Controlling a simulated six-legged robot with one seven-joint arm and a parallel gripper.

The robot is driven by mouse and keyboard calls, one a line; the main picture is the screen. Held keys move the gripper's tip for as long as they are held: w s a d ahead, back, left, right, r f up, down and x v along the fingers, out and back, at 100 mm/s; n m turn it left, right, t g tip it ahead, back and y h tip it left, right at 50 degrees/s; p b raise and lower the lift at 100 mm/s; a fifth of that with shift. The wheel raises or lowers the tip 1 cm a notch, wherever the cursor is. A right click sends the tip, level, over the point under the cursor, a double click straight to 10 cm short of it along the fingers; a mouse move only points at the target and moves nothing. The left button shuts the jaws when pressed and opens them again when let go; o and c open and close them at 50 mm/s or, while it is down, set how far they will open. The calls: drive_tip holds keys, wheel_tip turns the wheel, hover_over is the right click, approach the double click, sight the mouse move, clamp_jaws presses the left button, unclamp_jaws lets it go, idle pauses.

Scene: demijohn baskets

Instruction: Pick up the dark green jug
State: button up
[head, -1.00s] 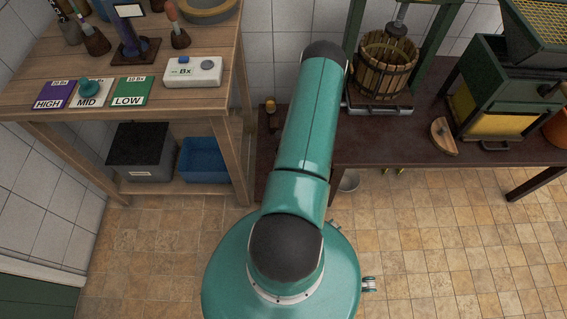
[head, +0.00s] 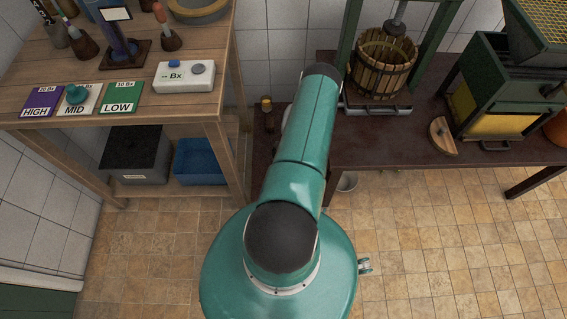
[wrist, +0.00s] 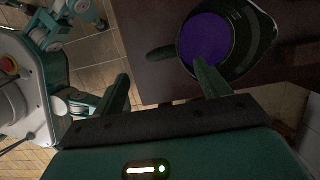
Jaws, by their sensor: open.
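A dark jug (wrist: 255,32) with purple contents shows from above in the wrist view. It stands on a dark brown table top, and a short dark projection, a handle or spout, points left from it. Its green tint is hard to make out in the dim light. My gripper (wrist: 161,72) is open and empty, its two dark green fingers spread. The right finger overlaps the jug's lower edge in the picture; I cannot tell whether it touches. In the head view I cannot pick out the jug or my gripper; my arm covers that part of the scene.
The dark table (head: 400,146) holds a wooden basket press (head: 384,68) and a green crusher (head: 495,90). A small dark bottle (head: 267,116) stands at its left end. A wooden bench (head: 190,104) at left holds HIGH, MID and LOW cards and a Bx meter (head: 185,77). The tiled floor in front is clear.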

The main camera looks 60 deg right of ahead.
drive_tip(key=shift+d+x, duration=0.2)
drive_tip(key=shift+x, duration=3.95)
drive_tip(key=shift+w, duration=0.1)
drive_tip(key=shift+c, duration=0.4)
clamp_jaws()
